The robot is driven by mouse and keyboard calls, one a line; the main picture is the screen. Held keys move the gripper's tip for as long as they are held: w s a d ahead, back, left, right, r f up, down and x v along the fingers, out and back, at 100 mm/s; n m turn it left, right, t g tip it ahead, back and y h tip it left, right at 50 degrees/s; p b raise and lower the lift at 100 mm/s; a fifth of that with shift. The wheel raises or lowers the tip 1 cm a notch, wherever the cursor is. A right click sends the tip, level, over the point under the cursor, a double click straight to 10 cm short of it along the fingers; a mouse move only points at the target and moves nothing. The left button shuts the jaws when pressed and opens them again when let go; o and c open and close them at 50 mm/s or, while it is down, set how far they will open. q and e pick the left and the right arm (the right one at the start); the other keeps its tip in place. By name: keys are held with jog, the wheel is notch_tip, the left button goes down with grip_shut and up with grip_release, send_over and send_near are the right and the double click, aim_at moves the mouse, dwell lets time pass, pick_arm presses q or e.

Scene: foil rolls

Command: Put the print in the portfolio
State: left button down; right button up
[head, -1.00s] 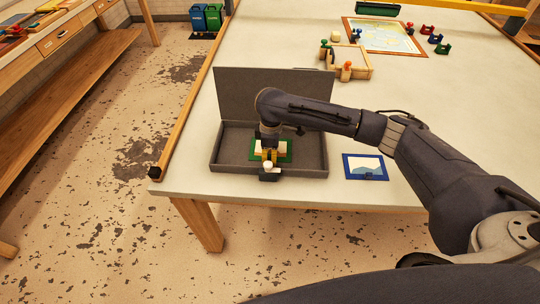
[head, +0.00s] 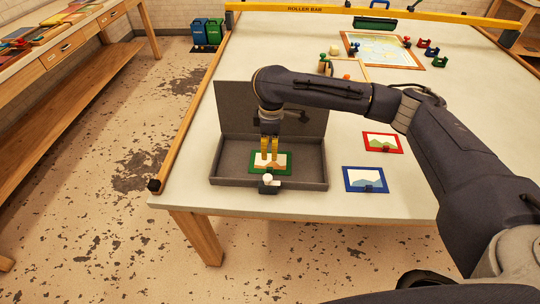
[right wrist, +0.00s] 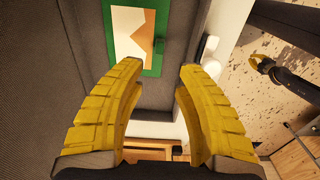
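The green-framed print (head: 285,163) lies flat inside the open grey portfolio (head: 225,172), whose lid (head: 235,105) stands up at the back. My right gripper (head: 269,158) is above the print, fingers pointing down. In the right wrist view its yellow fingers (right wrist: 160,66) are apart with nothing between them. The green print (right wrist: 150,66) shows beyond the fingertips there, with a small green knob at its edge. My left gripper is out of the head view; a yellow-tipped gripper (right wrist: 262,64) at the right of the wrist view looks like it, too small to judge.
A red-framed print (head: 382,142) and a blue-framed print (head: 364,180) lie right of the portfolio. A white-topped piece (head: 268,181) is at the portfolio's front edge. A framed map (head: 405,48) and small coloured pieces lie farther back. The table's left middle is clear.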

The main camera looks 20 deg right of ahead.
jog(key=shift+r, duration=0.85)
jog(key=shift+c, duration=0.3)
